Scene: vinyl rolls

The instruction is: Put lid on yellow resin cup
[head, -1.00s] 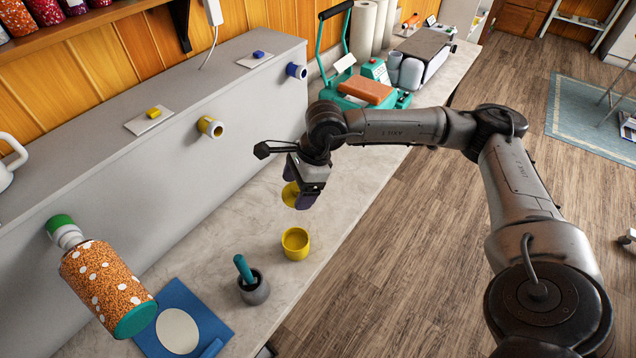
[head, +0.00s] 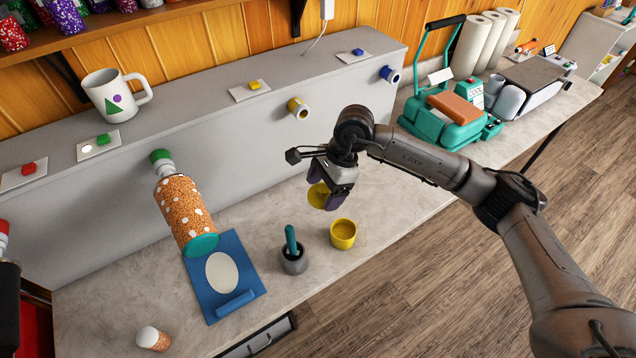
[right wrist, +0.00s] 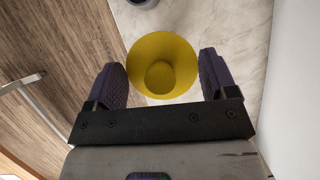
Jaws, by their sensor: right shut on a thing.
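The yellow resin cup (head: 343,234) stands upright on the counter, near its front edge, with an open top. My right gripper (head: 328,197) is shut on a yellow round lid (head: 317,196) and holds it above the counter, behind and to the left of the cup in the head view. The lid looks tilted there. In the right wrist view the lid (right wrist: 180,52) shows as a disc with a round knob, between the two purple fingers of the gripper (right wrist: 162,75).
A grey mortar (head: 293,262) with a teal pestle stands just left of the cup. A blue board (head: 240,262) lies further left, by an orange speckled roll (head: 183,215) on the grey panel. A teal press (head: 445,120) stands at the back right.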

